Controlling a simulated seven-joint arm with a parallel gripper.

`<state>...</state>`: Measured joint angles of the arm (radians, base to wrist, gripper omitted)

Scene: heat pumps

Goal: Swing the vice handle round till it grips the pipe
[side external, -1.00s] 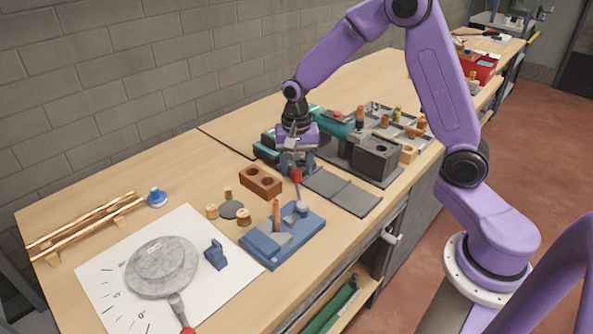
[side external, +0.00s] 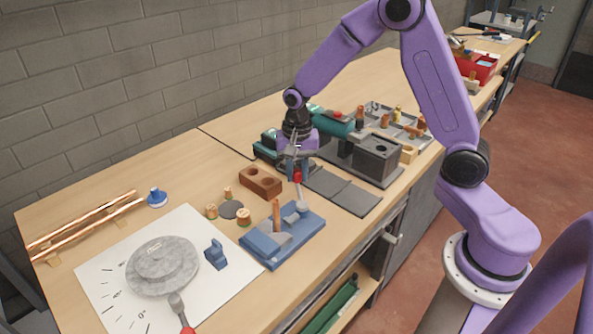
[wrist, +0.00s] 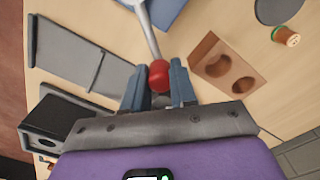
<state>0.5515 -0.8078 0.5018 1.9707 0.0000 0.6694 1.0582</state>
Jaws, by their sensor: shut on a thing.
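The blue vice (side external: 285,241) sits on the bench near its front edge, with a copper pipe (side external: 276,213) standing upright in it. Its handle is a grey lever (side external: 300,193) that ends in a red knob (side external: 297,177) and slants up toward my gripper. My gripper (side external: 298,168) is shut on the red knob. In the wrist view, the knob (wrist: 160,75) lies between the two blue fingertips, and the grey lever (wrist: 148,32) runs from it up to a corner of the blue base (wrist: 165,10). Whether the vice jaw touches the pipe cannot be told.
A brown block with two holes (side external: 260,182) stands left of my gripper. Dark flat plates (side external: 343,191) lie to the right, with a grey box-like machine (side external: 375,158) behind. Small copper fittings (side external: 243,216) and a bending dial (side external: 162,266) on white paper are at left.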

